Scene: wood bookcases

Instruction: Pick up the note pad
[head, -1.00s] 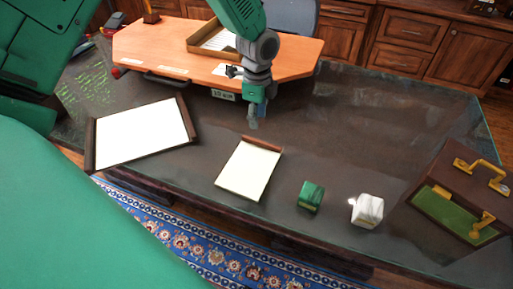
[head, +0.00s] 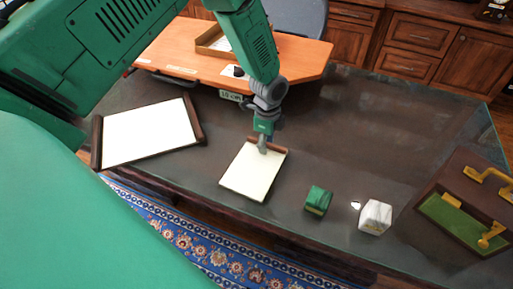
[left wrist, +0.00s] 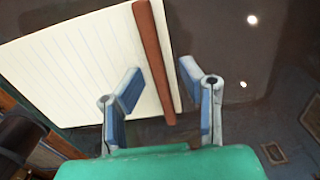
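The note pad (head: 252,174) lies flat on the dark glass-topped desk, with cream pages and a brown binding strip along its far edge. My left gripper (head: 262,146) points down at that bound edge. In the left wrist view the pad's lined page (left wrist: 85,65) and brown strip show, and my left gripper (left wrist: 160,75) is open. Its two blue-grey fingers are apart, one over the page side and one over the bare desk, with the strip between them in the picture. I cannot tell whether they touch the pad. My right gripper is not in view.
A larger white blotter (head: 148,134) with brown side bars lies left of the pad. A green block (head: 318,200), a white block (head: 375,217) and a brown case (head: 470,200) with gold handles stand right. An orange wood board (head: 298,62) is behind. The desk's back right is bare.

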